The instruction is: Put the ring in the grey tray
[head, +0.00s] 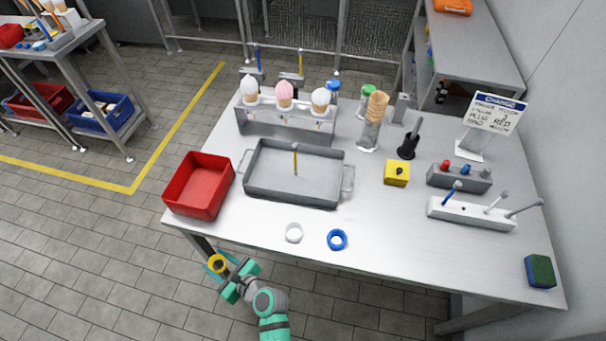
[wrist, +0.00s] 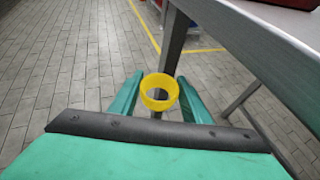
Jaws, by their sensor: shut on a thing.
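My gripper (head: 222,268) is shut on a yellow ring (head: 216,263), held off the table's front left edge, over the floor. In the wrist view the yellow ring (wrist: 159,91) sits between the two green fingers. The grey tray (head: 260,187) lies on the table, up and to the right of my gripper, with handles at both ends. A thin yellow rod (head: 295,160) stands upright inside it. A white ring (head: 293,233) and a blue ring (head: 337,240) lie on the table in front of the tray.
A red bin (head: 181,208) stands at the table's left front corner, left of the tray. A rack with ice cream cones (head: 285,125) stands behind the tray. A yellow block (head: 396,178) and a white peg holder (head: 470,214) are to the right. The front middle right of the table is clear.

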